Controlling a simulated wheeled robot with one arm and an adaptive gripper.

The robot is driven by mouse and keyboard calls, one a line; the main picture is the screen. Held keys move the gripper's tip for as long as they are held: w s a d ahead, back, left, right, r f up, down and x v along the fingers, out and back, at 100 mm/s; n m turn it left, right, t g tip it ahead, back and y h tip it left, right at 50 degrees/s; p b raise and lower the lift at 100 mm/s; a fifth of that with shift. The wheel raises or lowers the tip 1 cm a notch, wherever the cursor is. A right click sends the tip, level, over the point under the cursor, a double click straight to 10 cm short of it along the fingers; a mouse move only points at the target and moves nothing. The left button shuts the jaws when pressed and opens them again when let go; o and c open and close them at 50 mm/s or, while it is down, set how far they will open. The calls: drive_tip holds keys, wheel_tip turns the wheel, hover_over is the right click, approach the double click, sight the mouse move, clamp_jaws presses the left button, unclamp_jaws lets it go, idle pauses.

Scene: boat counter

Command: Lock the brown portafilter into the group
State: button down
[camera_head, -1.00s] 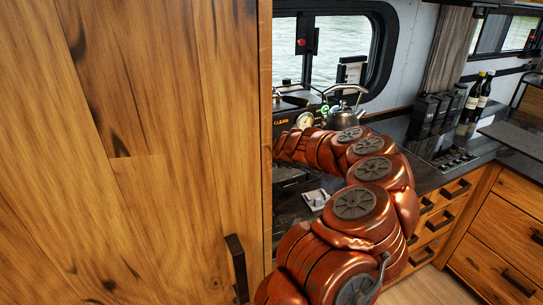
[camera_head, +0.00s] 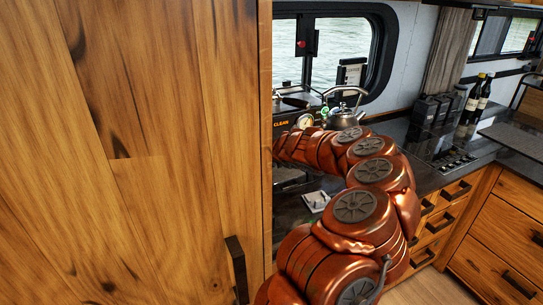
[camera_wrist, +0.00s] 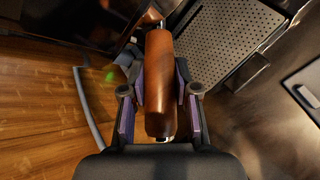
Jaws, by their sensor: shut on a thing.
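In the wrist view the brown wooden handle of the portafilter (camera_wrist: 160,85) stands upright in the picture between the two fingers of my gripper (camera_wrist: 160,103). My gripper is shut on this handle. The far end of the handle runs to the top of the picture, and the portafilter's head is not clearly visible there. In the head view the coffee machine (camera_head: 290,128) shows partly behind the wooden cabinet, with a gauge and the word CLEAN on it. My gripper, the portafilter and the group are hidden there by the cabinet and my arm.
A perforated metal drip tray (camera_wrist: 225,40) lies beside the handle in the wrist view. A grey hose or wand (camera_wrist: 88,110) hangs at the left. In the head view a tall wooden cabinet (camera_head: 130,150) fills the left, and a kettle (camera_head: 343,112) stands behind my arm.

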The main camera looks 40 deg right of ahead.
drive_tip(key=shift+f+b, duration=0.9)
drive_tip(key=shift+f, duration=0.2)
drive_tip(key=shift+s+a+f+b, duration=0.1)
drive_tip(key=shift+a+b, duration=0.1)
drive_tip(key=shift+b, duration=0.2)
drive_tip(key=s+a+b, duration=0.6)
drive_tip(key=a+b, duration=0.3)
drive_tip(key=b, duration=0.2)
drive_tip(key=shift+a, duration=0.4)
idle(1.2)
drive_tip(key=shift+r, duration=0.2)
